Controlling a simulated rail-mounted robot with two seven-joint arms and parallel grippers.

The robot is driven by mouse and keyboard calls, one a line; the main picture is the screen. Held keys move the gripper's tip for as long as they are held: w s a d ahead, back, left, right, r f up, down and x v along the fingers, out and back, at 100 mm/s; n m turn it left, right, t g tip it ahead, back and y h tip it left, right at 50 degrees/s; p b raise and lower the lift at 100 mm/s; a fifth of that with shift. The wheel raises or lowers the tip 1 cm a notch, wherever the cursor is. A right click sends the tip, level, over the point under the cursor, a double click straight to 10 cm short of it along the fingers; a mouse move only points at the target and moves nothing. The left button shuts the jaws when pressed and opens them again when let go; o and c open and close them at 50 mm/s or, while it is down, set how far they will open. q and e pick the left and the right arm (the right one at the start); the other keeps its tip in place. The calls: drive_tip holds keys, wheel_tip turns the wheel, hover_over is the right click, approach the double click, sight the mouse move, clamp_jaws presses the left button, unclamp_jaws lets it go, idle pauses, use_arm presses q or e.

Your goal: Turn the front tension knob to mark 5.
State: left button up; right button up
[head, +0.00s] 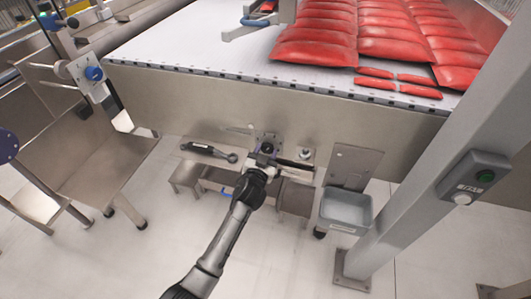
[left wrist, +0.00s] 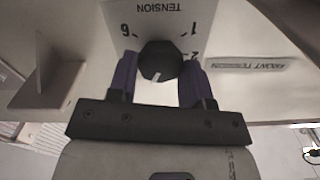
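The front tension knob (left wrist: 160,60) is dark and faceted, on a pale plate (left wrist: 178,20) marked TENSION, which appears upside down in the left wrist view. Marks 6, 1 and 2 show; the others are hidden behind the knob and fingers. In the head view this gripper (head: 265,157) is at the machine's front, covering most of the knob. My right gripper is not in view.
A dark-handled tool (head: 208,151) lies left of my gripper, and a grey bin (head: 345,211) stands right. Red packs (head: 315,45) lie on the belt above. A post with a button box (head: 475,177) stands at right.

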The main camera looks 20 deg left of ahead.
use_arm(q)
drive_tip(key=c, duration=0.4)
drive_tip(key=shift+o, duration=0.2)
drive_tip(key=shift+r+m+p, duration=0.1)
drive_tip(key=shift+m+p, duration=0.5)
drive_tip(key=shift+m, duration=0.2)
drive_tip(key=shift+m+p, duration=0.4)
drive_tip(key=shift+m, duration=0.5)
drive_tip(key=m+p, duration=0.1)
drive_tip(key=m, duration=0.2)
drive_tip(key=shift+m, duration=1.6)
